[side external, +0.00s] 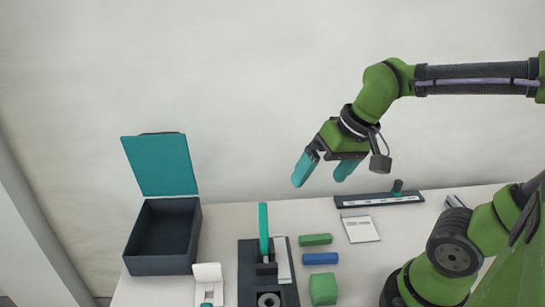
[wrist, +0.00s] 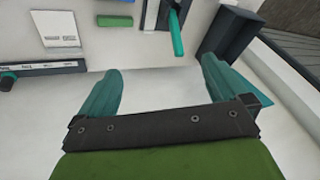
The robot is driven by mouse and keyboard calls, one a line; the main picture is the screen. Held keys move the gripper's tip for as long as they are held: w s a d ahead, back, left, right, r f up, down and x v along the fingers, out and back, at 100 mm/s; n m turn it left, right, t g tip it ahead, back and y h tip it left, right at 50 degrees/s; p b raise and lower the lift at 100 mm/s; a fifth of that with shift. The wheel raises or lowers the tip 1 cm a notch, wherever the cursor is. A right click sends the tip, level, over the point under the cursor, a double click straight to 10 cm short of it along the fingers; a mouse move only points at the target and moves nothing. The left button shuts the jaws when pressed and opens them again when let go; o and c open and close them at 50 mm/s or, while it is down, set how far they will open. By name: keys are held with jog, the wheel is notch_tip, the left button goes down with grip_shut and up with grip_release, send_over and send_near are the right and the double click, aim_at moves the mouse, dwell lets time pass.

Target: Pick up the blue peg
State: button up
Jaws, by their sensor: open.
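The blue peg (side external: 320,258) is a short blue bar lying flat on the table in the side external view. It lies between a green bar (side external: 316,240) and a green cube (side external: 323,289). My gripper (side external: 318,180) is open and empty, well above the back of the table, with its teal fingers apart. The wrist view shows both fingers of my gripper (wrist: 161,64) spread with nothing between them. The green bar also shows at the top of the wrist view (wrist: 115,21). The blue peg is not clearly visible there.
A dark box (side external: 162,262) with a raised teal lid (side external: 160,164) stands at the left. A dark fixture with an upright teal lever (side external: 264,230) is left of the bars. A white card (side external: 360,229) and a dark rail (side external: 378,199) lie behind, to the right.

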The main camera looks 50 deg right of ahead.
jog(key=shift+s+a+r+n+t+y, duration=0.15)
jog(key=shift+s+r+t, duration=0.1)
jog(key=shift+t, duration=0.35)
jog(key=shift+s+r+n+t+y, duration=0.15)
jog(key=shift+s+t, duration=0.1)
jog(key=shift+t, duration=0.35)
jog(key=shift+s+r, duration=0.2)
jog(key=shift+r, duration=0.05)
jog(key=c, duration=0.9)
